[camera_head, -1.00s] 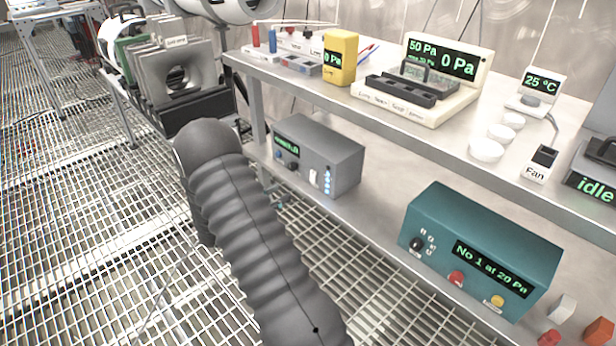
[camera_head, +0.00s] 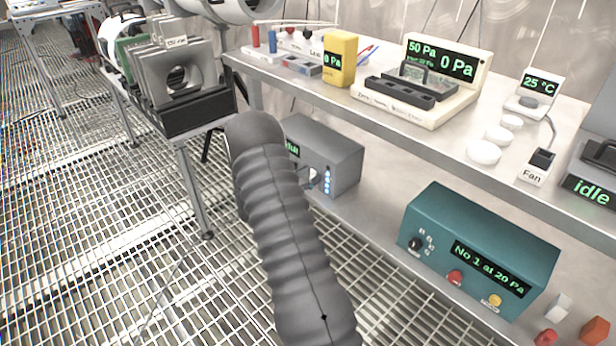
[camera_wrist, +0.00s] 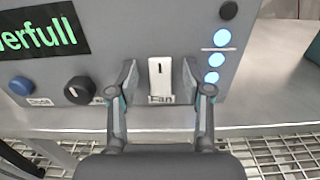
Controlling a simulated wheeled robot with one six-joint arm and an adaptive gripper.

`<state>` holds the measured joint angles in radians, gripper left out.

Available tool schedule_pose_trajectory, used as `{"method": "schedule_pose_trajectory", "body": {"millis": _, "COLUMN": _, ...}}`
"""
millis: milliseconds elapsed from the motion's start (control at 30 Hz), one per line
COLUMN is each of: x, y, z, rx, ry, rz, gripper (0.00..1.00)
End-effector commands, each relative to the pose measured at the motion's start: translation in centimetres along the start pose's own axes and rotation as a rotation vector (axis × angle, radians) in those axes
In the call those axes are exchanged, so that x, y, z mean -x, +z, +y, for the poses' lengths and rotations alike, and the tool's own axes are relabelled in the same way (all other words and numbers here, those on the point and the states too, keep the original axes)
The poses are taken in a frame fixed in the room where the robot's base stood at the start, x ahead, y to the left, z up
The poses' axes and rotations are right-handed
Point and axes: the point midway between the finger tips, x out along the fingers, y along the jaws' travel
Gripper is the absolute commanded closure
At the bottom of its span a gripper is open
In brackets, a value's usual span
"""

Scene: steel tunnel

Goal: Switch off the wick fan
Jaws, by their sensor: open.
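A grey box (camera_head: 340,165) stands on the lower shelf in the head view; my arm covers much of its front. In the wrist view its front panel (camera_wrist: 150,30) fills the upper part, with a green display ending in "erfull". A white rocker switch (camera_wrist: 160,72) marked "1" sits low on that panel above a "Fan" label (camera_wrist: 160,99). My gripper (camera_wrist: 162,82) is open, with one finger on each side of the switch. I cannot tell whether either finger touches it or the panel. My gripper is mostly hidden behind my arm in the head view.
A blue button (camera_wrist: 20,86) and a black knob (camera_wrist: 78,90) lie left of the switch; lit blue dots (camera_wrist: 217,59) lie right. Another small "Fan" switch box (camera_head: 537,167) stands on the upper shelf (camera_head: 440,140). A teal box (camera_head: 480,250) is at the lower right.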

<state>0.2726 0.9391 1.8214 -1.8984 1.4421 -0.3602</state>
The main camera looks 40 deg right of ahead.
Motion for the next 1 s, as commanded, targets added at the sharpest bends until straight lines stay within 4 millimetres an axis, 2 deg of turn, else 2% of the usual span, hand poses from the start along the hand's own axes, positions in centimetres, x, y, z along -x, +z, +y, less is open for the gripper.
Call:
{"method": "schedule_pose_trajectory", "body": {"millis": 133, "x": 0.0, "y": 0.0, "z": 0.0, "rx": 0.000, "ry": 0.000, "rz": 0.000, "gripper": 0.50}}
{"method": "schedule_pose_trajectory", "body": {"millis": 333, "x": 0.0, "y": 0.0, "z": 0.0, "rx": 0.000, "ry": 0.000, "rz": 0.000, "gripper": 1.00}}
{"method": "schedule_pose_trajectory", "body": {"millis": 633, "x": 0.0, "y": -0.6, "z": 0.0, "rx": 0.000, "ry": 0.000, "rz": -0.037, "gripper": 1.00}}
{"method": "schedule_pose_trajectory", "body": {"millis": 1000, "x": 0.2, "y": -1.2, "z": 0.0, "rx": -0.001, "ry": -0.001, "rz": -0.253, "gripper": 1.00}}
